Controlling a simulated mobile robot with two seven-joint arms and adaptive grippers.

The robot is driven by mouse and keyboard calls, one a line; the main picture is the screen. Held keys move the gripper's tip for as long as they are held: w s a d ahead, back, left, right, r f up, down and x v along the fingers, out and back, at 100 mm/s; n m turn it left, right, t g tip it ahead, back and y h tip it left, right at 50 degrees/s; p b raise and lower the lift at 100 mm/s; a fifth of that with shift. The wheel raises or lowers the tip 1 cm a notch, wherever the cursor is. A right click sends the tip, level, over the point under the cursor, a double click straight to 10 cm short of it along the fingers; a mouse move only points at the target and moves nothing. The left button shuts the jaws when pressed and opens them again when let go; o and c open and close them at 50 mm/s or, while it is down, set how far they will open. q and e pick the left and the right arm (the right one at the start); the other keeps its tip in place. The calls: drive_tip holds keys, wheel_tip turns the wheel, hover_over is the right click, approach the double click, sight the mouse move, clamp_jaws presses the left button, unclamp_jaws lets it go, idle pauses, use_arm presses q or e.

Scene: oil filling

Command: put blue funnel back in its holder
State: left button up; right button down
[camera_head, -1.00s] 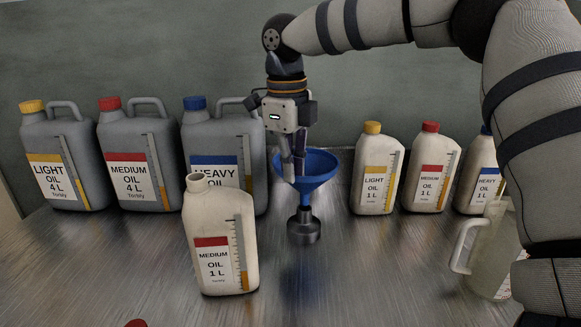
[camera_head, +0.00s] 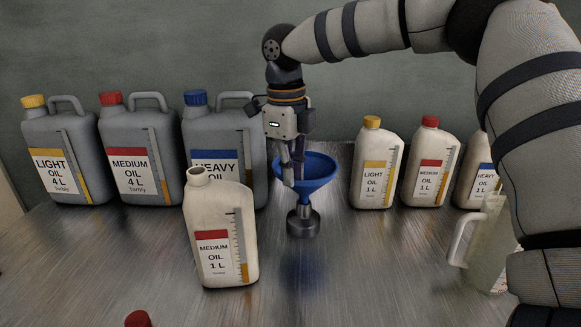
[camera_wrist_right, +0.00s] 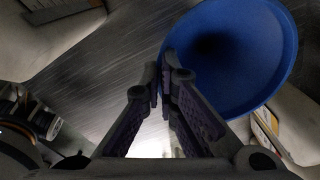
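The blue funnel (camera_head: 318,178) is upright at the middle of the table, just left of the white bottles. It also shows in the right wrist view (camera_wrist_right: 235,55). My right gripper (camera_head: 292,182) reaches down over its left side. In the right wrist view, the right gripper (camera_wrist_right: 160,78) has its fingertips close together at the funnel's rim, apparently pinching it. The funnel's spout points down at the round grey metal holder (camera_head: 303,222). I cannot tell how deep the spout sits in it. My left gripper is out of view.
An open white medium oil bottle (camera_head: 225,235) stands left in front of the holder. A red cap (camera_head: 138,319) lies at the front edge. Grey canisters (camera_head: 140,155) stand behind left, small white bottles (camera_head: 375,165) and a translucent jug (camera_head: 488,250) right. The front middle is clear.

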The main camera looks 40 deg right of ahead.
drive_tip(key=shift+f, duration=0.8)
drive_tip(key=c, duration=1.7)
unclamp_jaws()
drive_tip(key=r, duration=1.2)
drive_tip(key=shift+a, duration=0.25)
